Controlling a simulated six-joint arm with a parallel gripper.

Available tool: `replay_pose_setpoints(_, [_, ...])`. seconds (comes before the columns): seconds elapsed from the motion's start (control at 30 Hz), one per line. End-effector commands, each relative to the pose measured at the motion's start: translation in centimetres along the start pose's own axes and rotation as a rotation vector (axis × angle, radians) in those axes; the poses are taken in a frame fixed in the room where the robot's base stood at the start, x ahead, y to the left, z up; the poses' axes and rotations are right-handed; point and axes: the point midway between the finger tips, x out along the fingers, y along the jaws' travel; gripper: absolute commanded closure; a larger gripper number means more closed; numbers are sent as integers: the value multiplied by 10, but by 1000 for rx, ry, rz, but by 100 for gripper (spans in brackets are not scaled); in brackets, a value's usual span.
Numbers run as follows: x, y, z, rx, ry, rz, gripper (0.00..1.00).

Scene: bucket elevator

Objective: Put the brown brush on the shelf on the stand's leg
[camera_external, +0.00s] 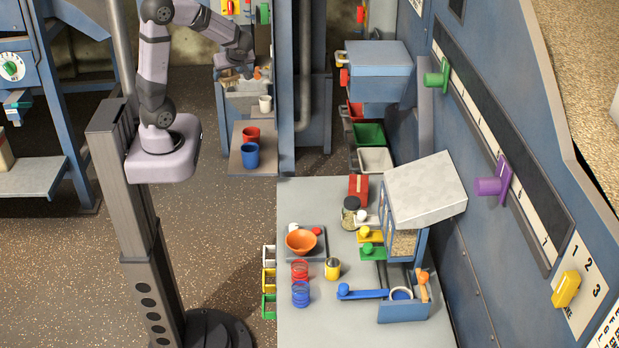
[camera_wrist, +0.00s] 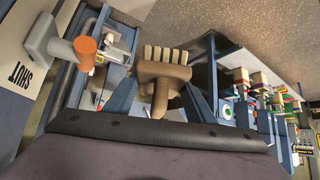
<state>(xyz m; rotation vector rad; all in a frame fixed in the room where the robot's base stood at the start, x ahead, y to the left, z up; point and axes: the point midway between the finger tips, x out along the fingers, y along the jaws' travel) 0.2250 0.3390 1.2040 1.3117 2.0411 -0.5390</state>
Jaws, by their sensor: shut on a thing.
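The brown brush (camera_wrist: 163,72) with pale bristles is between the fingers of my gripper (camera_wrist: 158,92) in the wrist view. My gripper is shut on it, and its bristles point away from my wrist. In the external view my gripper (camera_external: 238,68) is at the top centre, with the brush (camera_external: 229,76) below it, above a grey box-like part of the blue machine. A grey shelf (camera_external: 32,178) is fixed low on the legs of the blue stand (camera_external: 75,120) at the far left. The shelf's left end is cut off by the picture edge.
A small platform (camera_external: 255,168) below my gripper holds a red cup (camera_external: 251,135) and a blue cup (camera_external: 250,156). A white cup (camera_external: 265,104) stands above them. An orange knob (camera_wrist: 86,52) is left of the brush. The grey table (camera_external: 310,325) is crowded; speckled floor lies between stand and machine.

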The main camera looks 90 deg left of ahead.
Motion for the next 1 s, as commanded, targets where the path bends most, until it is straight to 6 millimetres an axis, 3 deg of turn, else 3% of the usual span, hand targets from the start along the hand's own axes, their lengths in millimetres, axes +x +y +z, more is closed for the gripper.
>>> replay_pose_setpoints(0.03, [9,-5,-13,-1,0,-2,80])
replay_pose_setpoints(0.1, [33,-3,-16,16,-1,12,80])
replay_pose_setpoints(0.33, [115,16,-3,90,-2,84,80])
replay_pose_setpoints(0.57, [193,18,10,164,-2,159,80])
replay_pose_setpoints(0.8, [271,-3,32,239,-4,233,80])
replay_pose_setpoints(1.0, [304,-22,43,277,-3,274,80])
